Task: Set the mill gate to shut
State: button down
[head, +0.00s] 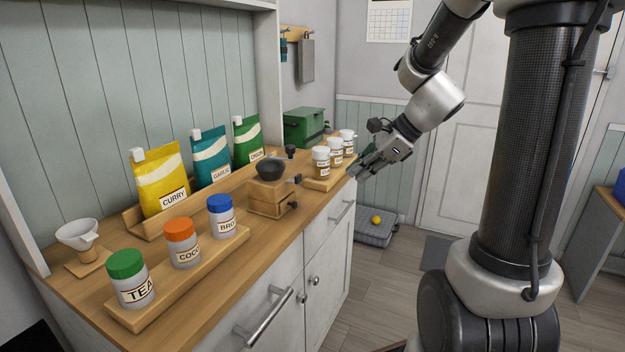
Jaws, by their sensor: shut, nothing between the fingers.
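The mill (267,196) stands on the wooden counter. It has a wooden body, a dark bowl-shaped hopper (271,168) on top and a crank with a dark knob at its back right. A small dark lever or tab (297,179) sticks out at its right side, and a dark knob shows on its lower front. I cannot tell which of these is the gate, or how it is set. My gripper (359,169) is shut and empty, past the counter's front edge, to the right of the mill and near the small jars.
A tray with small labelled jars (336,153) stands near my gripper. Tea, coco and bro jars (183,243) stand on a front board. Curry, garlic and another pouch (160,182) stand behind. A dripper (78,236) is at left, a green box (304,127) at back.

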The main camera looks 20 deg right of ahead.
aim_at(298, 178)
jog(key=w+a+f+m+t, duration=0.1)
jog(key=w+a+f+m, duration=0.4)
jog(key=w+a, duration=0.4)
jog(key=shift+w+f, duration=0.15)
jog(key=shift+w, duration=0.25)
